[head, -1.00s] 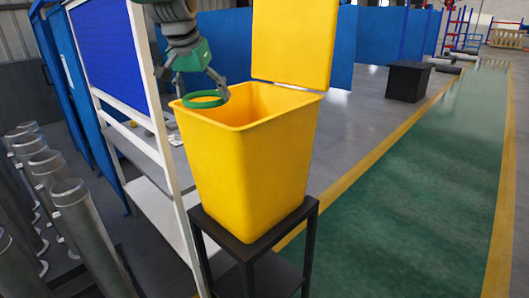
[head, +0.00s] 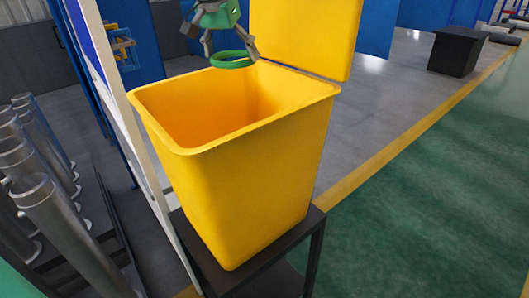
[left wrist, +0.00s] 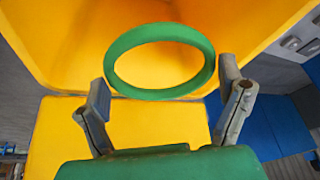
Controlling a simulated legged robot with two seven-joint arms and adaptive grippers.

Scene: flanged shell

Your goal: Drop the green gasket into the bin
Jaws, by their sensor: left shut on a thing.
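The green gasket (head: 233,59) is a ring held in my left gripper (head: 231,52), near the back rim of the yellow bin (head: 235,185) in the head view. In the left wrist view the gasket (left wrist: 160,60) sits between the two fingers of my left gripper (left wrist: 165,95), with the bin's yellow interior (left wrist: 70,40) behind it. The bin is open, and its lid (head: 305,35) stands up at the back. The bin's floor is hidden in the head view. My right gripper is not in view.
The bin stands on a dark stand (head: 285,255). A white-framed rack (head: 135,140) is close on its left, with several metal flanged cylinders (head: 60,225) further left. A black box (head: 455,53) stands on the floor at the back right.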

